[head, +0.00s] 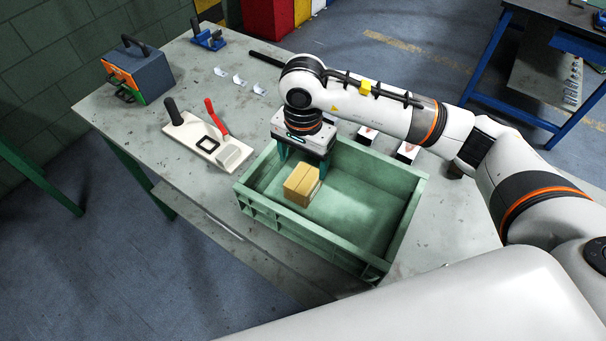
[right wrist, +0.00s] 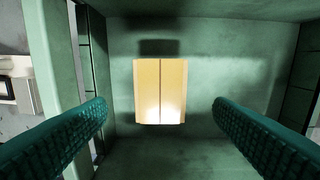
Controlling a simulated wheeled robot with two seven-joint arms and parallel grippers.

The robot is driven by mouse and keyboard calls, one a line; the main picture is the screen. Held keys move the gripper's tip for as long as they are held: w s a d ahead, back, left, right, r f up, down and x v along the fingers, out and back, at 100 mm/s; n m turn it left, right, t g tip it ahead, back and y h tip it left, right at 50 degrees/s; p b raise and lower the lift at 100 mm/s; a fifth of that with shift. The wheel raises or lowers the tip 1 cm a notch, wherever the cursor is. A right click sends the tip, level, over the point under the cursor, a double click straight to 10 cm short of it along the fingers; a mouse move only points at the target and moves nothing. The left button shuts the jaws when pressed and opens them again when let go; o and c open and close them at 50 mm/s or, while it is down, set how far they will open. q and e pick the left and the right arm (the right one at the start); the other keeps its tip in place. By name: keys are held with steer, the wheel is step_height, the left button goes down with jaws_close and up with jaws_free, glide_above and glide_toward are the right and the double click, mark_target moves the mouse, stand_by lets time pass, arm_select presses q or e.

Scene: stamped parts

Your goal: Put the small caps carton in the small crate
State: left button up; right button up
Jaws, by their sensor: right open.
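The small caps carton (head: 302,184) is a tan cardboard box with a seam along its top. It sits inside the green crate (head: 399,243), toward the left part of its floor. My right gripper (head: 301,164) is over the crate, its fingers reaching down behind the carton in the head view. In the right wrist view the carton (right wrist: 160,92) lies between and beyond the two open teal fingers (right wrist: 160,125), with clear gaps on both sides. Nothing is held. My left gripper is not in view.
The crate stands at the table's front edge. A board with a red-handled clamp (head: 214,122) lies to its left. A grey-blue box (head: 138,68) and small metal parts (head: 239,80) are farther back. White cartons (head: 407,152) stand behind the crate. Much of the crate floor is clear.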

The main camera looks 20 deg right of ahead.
mark_target(303, 178)
steer(key=shift+r+b, duration=0.3)
steer(key=shift+r, duration=2.1)
